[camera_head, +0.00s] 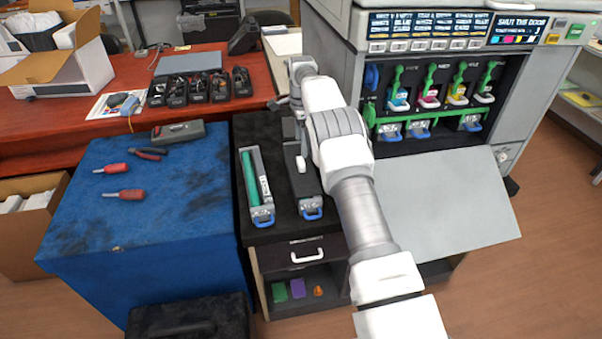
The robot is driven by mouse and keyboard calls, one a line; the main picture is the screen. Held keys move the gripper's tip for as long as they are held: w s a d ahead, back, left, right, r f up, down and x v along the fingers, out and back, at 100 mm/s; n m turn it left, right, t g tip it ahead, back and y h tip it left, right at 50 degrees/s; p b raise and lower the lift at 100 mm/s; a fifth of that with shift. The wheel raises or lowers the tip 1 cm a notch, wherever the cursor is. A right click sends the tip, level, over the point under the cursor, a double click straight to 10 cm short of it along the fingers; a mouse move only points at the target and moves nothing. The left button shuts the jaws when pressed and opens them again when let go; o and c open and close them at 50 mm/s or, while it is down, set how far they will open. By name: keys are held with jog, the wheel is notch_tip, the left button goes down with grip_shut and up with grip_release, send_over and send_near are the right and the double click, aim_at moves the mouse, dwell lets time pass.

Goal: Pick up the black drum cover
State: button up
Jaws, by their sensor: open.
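On the black cabinet top, a long unit with a blue handle is topped by a dark cover, which I take to be the black drum cover (304,186). A small white piece shows on its top. My wrist and forearm hide part of its right side and far end. Just left of it lies a grey tray holding a bare green drum (249,178). My gripper (284,104) is open, over the far end of the cabinet top. It is small and partly hidden by my wrist. I cannot tell whether it touches the cover.
The printer (440,110) stands at right with its front door (450,205) folded down. A blue-topped bench (150,220) at left holds screwdrivers, pliers and a grey case. A red desk (130,118) behind holds several black units. The cabinet top (262,133) has bare room behind the drum.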

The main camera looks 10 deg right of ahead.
jog(key=f, duration=0.4)
jog(key=f+b, duration=0.1)
jog(key=f, duration=0.1)
jog(key=shift+s+f, duration=0.25)
jog(key=c, duration=1.5)
jog(key=shift+r, duration=0.1)
notch_tip(320, 180, up, 10)
jog(key=p, duration=0.2)
notch_tip(320, 180, up, 5)
jog(key=p, duration=0.5)
send_over(301, 161)
jog(key=shift+a+f, duration=0.1)
jog(key=shift+f, duration=0.1)
